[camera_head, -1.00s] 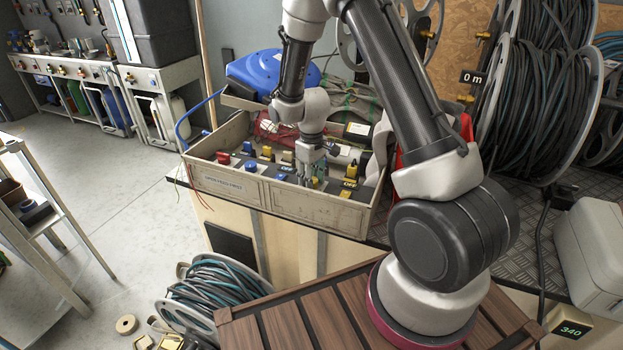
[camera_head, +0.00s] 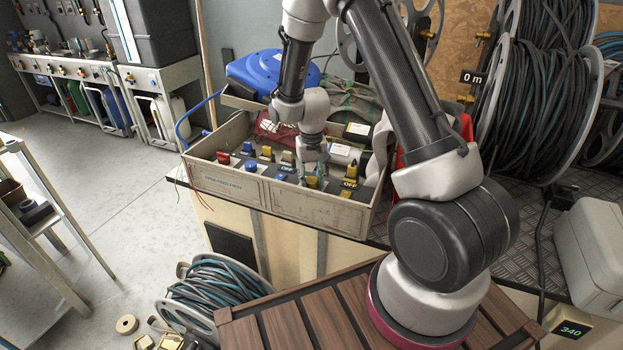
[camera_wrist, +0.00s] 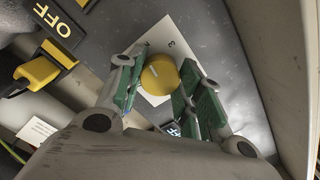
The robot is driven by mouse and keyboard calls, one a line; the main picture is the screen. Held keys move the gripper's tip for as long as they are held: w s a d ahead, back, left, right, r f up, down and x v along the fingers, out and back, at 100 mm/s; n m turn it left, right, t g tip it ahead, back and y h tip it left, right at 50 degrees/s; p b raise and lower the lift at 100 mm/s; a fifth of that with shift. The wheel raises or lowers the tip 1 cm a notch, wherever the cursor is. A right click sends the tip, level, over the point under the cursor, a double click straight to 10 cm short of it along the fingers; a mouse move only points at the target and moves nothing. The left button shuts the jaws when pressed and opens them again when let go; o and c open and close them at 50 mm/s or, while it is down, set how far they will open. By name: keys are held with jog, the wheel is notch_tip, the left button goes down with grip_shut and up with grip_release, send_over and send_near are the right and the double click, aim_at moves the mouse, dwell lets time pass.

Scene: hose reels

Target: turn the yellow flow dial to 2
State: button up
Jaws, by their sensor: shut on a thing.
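The yellow flow dial (camera_wrist: 160,75) is a round knob with a short pale mark on its top. It sits on a white plate (camera_wrist: 191,47), where a figure 3 shows just beyond the knob. In the head view my gripper (camera_head: 314,168) reaches down into the grey panel box (camera_head: 310,207), and the dial (camera_head: 312,182) shows just below the fingers.
A yellow switch lever (camera_wrist: 38,73) with an OFF label (camera_wrist: 58,20) stands close to the left in the wrist view. The box wall (camera_wrist: 291,70) rises at the right. Several other knobs, including a blue one (camera_head: 251,165), line the panel.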

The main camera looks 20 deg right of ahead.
aim_at(311, 180)
dwell(0.4)
jog(key=o, duration=1)
jog(key=shift+o, duration=0.2)
notch_tip(311, 180, up, 12)
